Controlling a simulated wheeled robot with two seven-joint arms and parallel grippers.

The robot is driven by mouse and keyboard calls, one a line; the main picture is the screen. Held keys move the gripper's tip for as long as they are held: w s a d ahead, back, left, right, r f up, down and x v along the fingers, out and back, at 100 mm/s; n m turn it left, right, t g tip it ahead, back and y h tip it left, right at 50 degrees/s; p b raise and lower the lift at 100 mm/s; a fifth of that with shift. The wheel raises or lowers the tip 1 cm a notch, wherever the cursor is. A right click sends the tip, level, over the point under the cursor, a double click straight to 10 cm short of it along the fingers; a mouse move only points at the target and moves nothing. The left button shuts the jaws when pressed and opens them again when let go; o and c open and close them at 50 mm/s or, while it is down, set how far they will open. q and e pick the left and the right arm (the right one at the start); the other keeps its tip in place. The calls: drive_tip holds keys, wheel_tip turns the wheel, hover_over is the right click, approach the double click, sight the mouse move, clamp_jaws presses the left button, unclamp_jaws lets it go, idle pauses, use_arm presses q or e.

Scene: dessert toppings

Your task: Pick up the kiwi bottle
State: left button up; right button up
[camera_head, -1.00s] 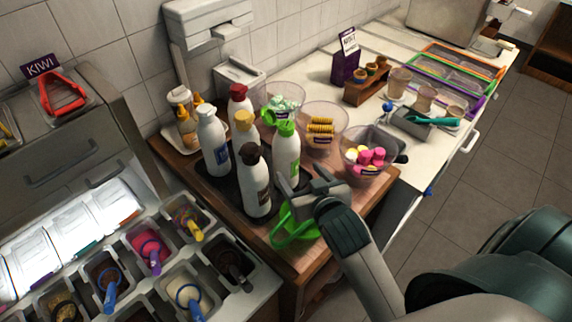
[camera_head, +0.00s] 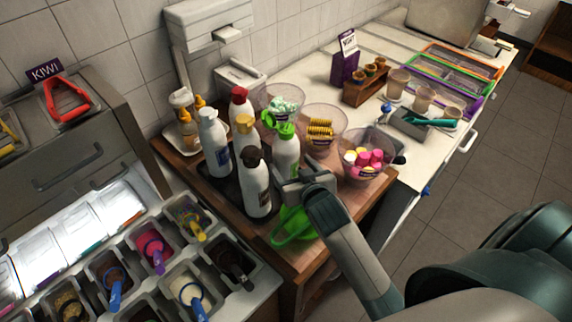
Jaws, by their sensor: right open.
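Several white squeeze bottles stand upright on a dark tray (camera_head: 228,195) on a wooden counter. The one with the green cap (camera_head: 287,152), probably the kiwi bottle, is at the right of the group; its label is not readable. My right gripper (camera_head: 287,187) is open at the lower part of this bottle, on its near right side. I cannot tell whether the fingers are around it or touching it. The brown-capped bottle (camera_head: 255,185) stands just left of the gripper and partly hides the fingertips. My left gripper is not in view.
Clear bowls (camera_head: 367,180) stand to the right. A green-handled item (camera_head: 293,228) lies below my gripper. Topping bins (camera_head: 185,285) are at lower left.

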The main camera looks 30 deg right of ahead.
drive_tip(key=x, duration=0.1)
drive_tip(key=p+x, duration=0.2)
drive_tip(key=shift+w+a+r, duration=0.1)
drive_tip(key=shift+w+r, duration=0.1)
drive_tip(key=shift+w, duration=0.15)
drive_tip(key=shift+w+f, duration=0.4)
drive_tip(key=shift+w, duration=0.15)
drive_tip(key=c, duration=0.8)
drive_tip(key=shift+w+r, duration=0.1)
drive_tip(key=shift+r, duration=0.1)
